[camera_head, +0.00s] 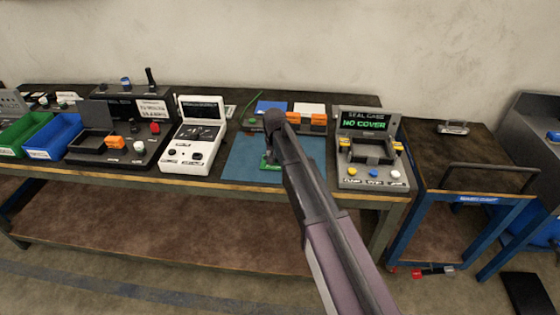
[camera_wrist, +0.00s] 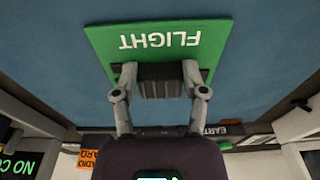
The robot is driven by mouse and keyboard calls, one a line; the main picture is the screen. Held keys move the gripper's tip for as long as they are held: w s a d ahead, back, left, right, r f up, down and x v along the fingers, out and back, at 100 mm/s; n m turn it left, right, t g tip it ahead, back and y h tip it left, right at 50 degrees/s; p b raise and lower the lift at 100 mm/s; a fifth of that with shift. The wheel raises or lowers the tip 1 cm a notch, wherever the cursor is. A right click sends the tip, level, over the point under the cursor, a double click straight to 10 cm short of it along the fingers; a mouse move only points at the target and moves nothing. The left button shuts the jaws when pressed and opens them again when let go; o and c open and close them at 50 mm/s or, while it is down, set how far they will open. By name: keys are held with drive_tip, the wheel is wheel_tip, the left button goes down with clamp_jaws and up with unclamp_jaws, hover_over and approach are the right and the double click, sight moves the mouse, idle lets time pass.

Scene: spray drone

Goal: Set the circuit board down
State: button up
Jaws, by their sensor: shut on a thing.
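The circuit board is a green plate marked "FLIGHT" (camera_wrist: 160,38) with a dark ribbed block on it. My gripper (camera_wrist: 160,80) is shut on that block, with one finger on each side. In the wrist view, the blue mat (camera_wrist: 60,65) fills the background around the board. In the head view, the mat (camera_head: 305,160) lies on the bench, and a green bit of the board (camera_head: 270,162) shows beside my arm. My arm hides most of the board and gripper there. I cannot tell whether the board touches the mat.
The seal case station (camera_head: 372,178), reading "NO COVER", stands right of the mat. A white tester (camera_head: 186,160) stands to its left. Behind the mat are orange blocks (camera_head: 318,119) and blue and white panels. Green (camera_head: 14,146) and blue (camera_head: 45,152) bins sit far left.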

sight(275, 165)
drive_tip(key=shift+f, duration=0.2)
drive_tip(key=o, duration=1.2)
drive_tip(key=shift+r, duration=0.25)
drive_tip(key=r+p, duration=0.4)
drive_tip(key=s+r+p, duration=0.1)
drive_tip(key=r+p, duration=0.7)
drive_tip(key=shift+s, duration=0.2)
drive_tip(key=shift+f, duration=0.1)
idle(0.4)
